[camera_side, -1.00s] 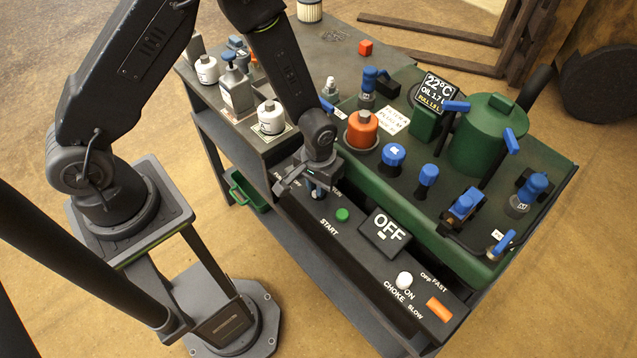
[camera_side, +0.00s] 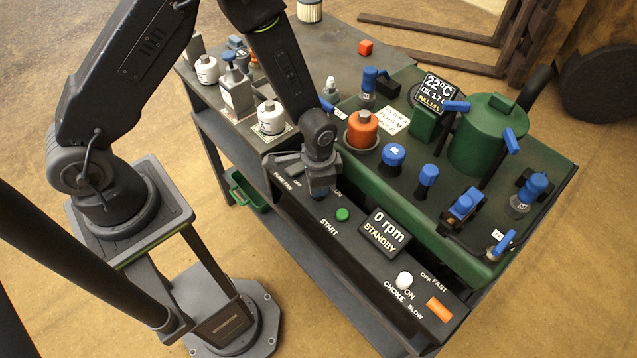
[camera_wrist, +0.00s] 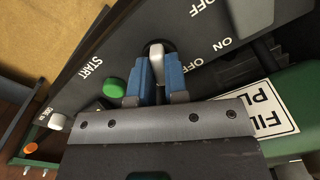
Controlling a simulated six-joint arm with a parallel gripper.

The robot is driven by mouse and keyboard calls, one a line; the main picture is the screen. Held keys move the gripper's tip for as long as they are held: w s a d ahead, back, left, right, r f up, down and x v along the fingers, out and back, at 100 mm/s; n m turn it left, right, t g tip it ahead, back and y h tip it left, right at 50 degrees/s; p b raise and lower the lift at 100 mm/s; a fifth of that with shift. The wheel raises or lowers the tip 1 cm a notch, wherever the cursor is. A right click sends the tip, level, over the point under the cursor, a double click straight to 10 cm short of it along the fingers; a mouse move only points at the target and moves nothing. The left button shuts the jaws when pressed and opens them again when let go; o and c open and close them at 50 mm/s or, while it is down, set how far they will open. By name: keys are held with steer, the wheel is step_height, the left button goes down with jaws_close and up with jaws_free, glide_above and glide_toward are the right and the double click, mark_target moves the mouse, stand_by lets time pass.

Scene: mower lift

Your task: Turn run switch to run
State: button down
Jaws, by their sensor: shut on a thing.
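The run switch (camera_wrist: 156,54) shows in the wrist view as a pale lever in a dark round recess on the black control panel. My gripper (camera_wrist: 158,78) is shut on it, with blue parts at both sides of the lever. In the side view my gripper (camera_side: 320,191) points down onto the panel and hides most of the switch. The panel display (camera_side: 385,233) reads "0 rpm STANDBY".
The green START button (camera_side: 342,214) is close beside my gripper. The white choke knob (camera_side: 404,280) and orange slider (camera_side: 439,309) are farther right on the panel. The orange cap (camera_side: 362,130) and blue-handled fittings stand on the green deck behind.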

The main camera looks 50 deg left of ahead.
stand_by(0.6)
steer(key=c, duration=1.1)
jaws_free()
steer(key=shift+c, duration=0.2)
step_height(320, 180, up, 14)
steer(key=s+a+r+n+t, duration=0.2)
steer(key=s+a+r+n, duration=0.1)
steer(key=s+r, duration=0.4)
steer(key=s+a+r+n+t, duration=0.2)
steer(key=s+r, duration=0.5)
steer(key=r, duration=0.5)
steer(key=shift+s+a+r+n+t, duration=0.2)
steer(key=shift+s+a+n+t, duration=0.2)
steer(key=shift+a+t, duration=0.55)
